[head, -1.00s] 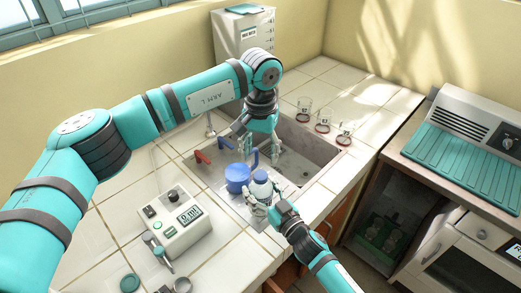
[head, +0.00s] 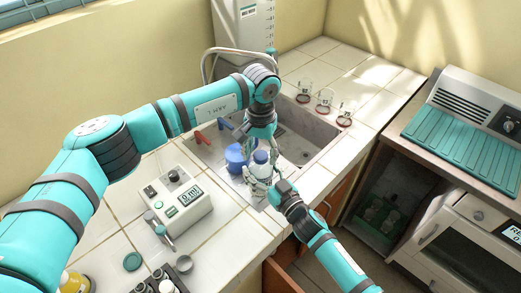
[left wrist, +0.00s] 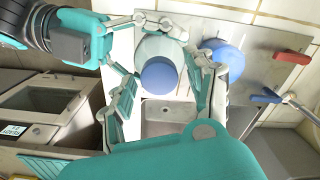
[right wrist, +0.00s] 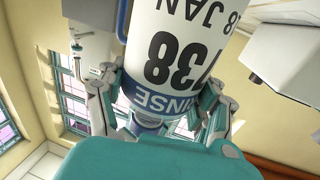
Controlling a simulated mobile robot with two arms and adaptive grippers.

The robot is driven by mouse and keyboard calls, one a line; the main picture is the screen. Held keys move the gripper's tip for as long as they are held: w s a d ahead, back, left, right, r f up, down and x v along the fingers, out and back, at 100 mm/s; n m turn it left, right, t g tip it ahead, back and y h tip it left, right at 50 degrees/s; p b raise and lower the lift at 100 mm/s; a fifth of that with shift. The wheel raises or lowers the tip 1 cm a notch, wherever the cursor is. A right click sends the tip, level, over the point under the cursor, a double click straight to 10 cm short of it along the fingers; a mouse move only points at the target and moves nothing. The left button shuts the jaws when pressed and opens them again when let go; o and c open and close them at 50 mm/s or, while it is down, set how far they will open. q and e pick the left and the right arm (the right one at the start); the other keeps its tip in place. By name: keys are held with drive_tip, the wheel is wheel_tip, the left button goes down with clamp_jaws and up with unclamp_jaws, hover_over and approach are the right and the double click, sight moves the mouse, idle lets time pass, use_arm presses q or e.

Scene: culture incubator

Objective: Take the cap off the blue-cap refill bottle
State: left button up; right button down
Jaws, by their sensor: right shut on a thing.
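The white bottle with a blue cap (head: 261,157) stands upright near the sink's front edge. In the left wrist view the round blue cap (left wrist: 160,74) faces me. My right gripper (head: 260,187) is shut around the bottle's body. The right wrist view shows the labelled white bottle (right wrist: 180,55), marked 738 and RINSE, between its fingers. My left gripper (left wrist: 165,95) is open and points down just above the cap. Its fingers are on both sides of the cap, with gaps. In the head view these fingers partly hide behind the bottle top.
A blue container (head: 237,158) stands close left of the bottle. The sink basin (head: 310,140) lies behind, with a tap and red and blue handles. Several beakers (head: 325,98) stand beyond it. A white device (head: 176,200) is on the counter at left.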

use_arm(q)
clamp_jaws()
